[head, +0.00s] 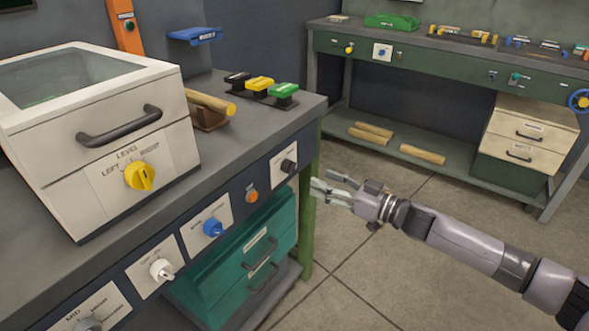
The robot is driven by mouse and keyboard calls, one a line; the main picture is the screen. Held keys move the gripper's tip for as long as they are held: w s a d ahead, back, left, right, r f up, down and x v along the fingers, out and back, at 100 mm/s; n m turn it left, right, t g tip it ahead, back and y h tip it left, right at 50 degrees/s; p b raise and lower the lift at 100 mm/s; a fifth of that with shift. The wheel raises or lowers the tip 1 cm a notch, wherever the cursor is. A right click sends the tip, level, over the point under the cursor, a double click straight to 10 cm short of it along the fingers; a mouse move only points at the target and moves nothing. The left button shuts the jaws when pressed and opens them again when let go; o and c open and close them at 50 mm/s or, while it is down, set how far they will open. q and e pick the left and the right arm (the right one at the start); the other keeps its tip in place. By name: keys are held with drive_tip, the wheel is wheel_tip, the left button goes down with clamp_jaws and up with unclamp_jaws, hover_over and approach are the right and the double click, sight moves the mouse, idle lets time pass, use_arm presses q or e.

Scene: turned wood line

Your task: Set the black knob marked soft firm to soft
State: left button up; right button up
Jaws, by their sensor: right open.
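A small black knob (289,166) sits on a white plate near the right end of the workbench's dark front panel. The lettering on its plate is too small to read, so I cannot tell its setting. My right gripper (320,185) is open and empty, its fingers pointing left toward the panel. In the picture it is just right of the knob, in front of the green bench leg, and apart from the knob. My left gripper is not in view.
Along the same panel are an orange button (252,196), a blue knob (213,227) and a white knob (162,269). A teal drawer unit (235,268) stands below. A cream machine with a yellow knob (140,177) stands on the bench. The floor at right is clear.

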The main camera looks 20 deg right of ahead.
sight(294, 169)
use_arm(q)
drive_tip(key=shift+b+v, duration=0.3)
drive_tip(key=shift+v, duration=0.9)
use_arm(e)
drive_tip(key=x, duration=0.9)
drive_tip(key=shift+w+a, duration=0.3)
drive_tip(key=c, duration=0.4)
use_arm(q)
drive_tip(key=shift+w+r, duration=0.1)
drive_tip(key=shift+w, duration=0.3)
use_arm(e)
drive_tip(key=c, duration=0.8)
drive_tip(key=shift+o, duration=0.2)
